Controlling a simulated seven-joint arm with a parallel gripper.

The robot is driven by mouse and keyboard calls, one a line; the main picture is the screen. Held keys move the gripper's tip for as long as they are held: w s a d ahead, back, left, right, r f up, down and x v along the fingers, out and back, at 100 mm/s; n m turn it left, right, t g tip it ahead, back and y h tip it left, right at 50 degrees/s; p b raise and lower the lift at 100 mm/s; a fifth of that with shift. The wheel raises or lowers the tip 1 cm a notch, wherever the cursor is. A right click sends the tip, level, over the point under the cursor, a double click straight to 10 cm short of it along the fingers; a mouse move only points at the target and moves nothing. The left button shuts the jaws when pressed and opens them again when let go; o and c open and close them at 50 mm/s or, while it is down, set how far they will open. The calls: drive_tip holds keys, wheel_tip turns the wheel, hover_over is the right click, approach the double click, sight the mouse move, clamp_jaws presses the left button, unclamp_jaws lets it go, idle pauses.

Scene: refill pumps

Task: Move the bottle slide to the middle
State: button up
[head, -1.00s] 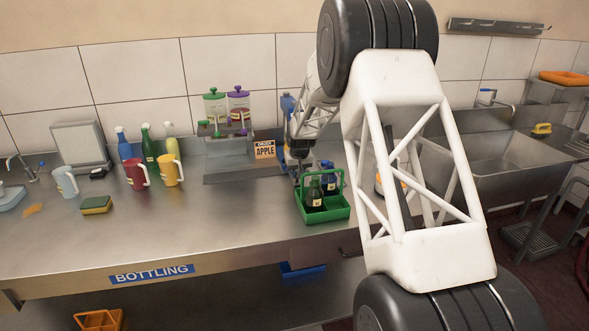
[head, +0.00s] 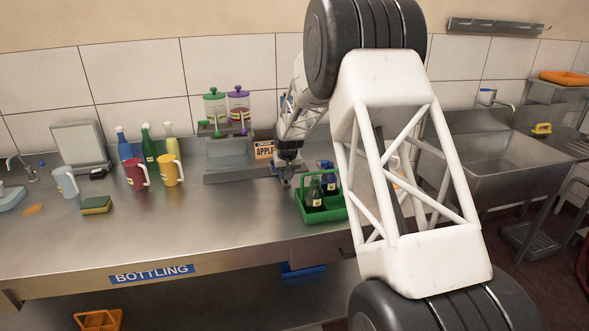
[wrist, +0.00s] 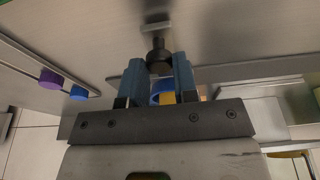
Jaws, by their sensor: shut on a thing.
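My gripper (head: 287,178) is low over the counter, just left of the green caddy and in front of the card reading "APPLE". In the wrist view, its two blue fingers (wrist: 159,78) are shut on a dark round knob (wrist: 158,57). The knob joins a pale metal piece (wrist: 157,28). In the head view, a long metal strip, seemingly the bottle slide (head: 235,178), runs below the jars to beside my gripper. My wrist hides its right end, so I cannot tell exactly how the knob joins it.
A green-lidded jar (head: 214,108) and a purple-lidded jar (head: 238,105) stand behind the strip, near the order card (head: 264,150). The green caddy (head: 335,212) holds dark bottles close on the right. Jugs and several bottles stand left. The front counter (head: 200,230) is clear.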

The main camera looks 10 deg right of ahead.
drive_tip(key=shift+a, duration=0.15)
drive_tip(key=shift+a, duration=2.1)
drive_tip(key=o, duration=0.9)
drive_tip(key=shift+c, duration=0.2)
drive_tip(key=v, duration=0.7)
drive_tip(key=shift+r, duration=0.35)
drive_tip(key=shift+s, duration=0.1)
